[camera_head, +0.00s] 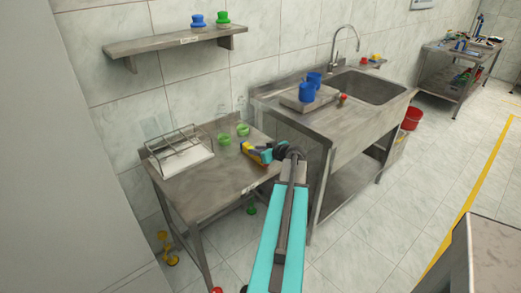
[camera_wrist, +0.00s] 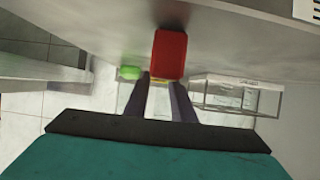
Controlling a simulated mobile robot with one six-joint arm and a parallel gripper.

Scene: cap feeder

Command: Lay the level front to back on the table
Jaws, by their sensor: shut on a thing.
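My gripper (camera_head: 258,152) is above the right part of the steel table (camera_head: 210,192), in front of the green cups. In the wrist view its two dark fingers (camera_wrist: 160,82) are shut on the level (camera_wrist: 170,53). The level's red end faces the camera, and a little yellow shows between the fingertips. The rest of its length is hidden behind that end and the fingers. In the head view the level is too small to tell its direction. I cannot tell whether it touches the table.
A wire rack (camera_head: 180,148) stands at the table's back left, and also shows in the wrist view (camera_wrist: 238,94). Two green cups (camera_head: 243,130) stand at the back. A sink bench (camera_head: 345,118) adjoins on the right. The table's front middle is clear.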

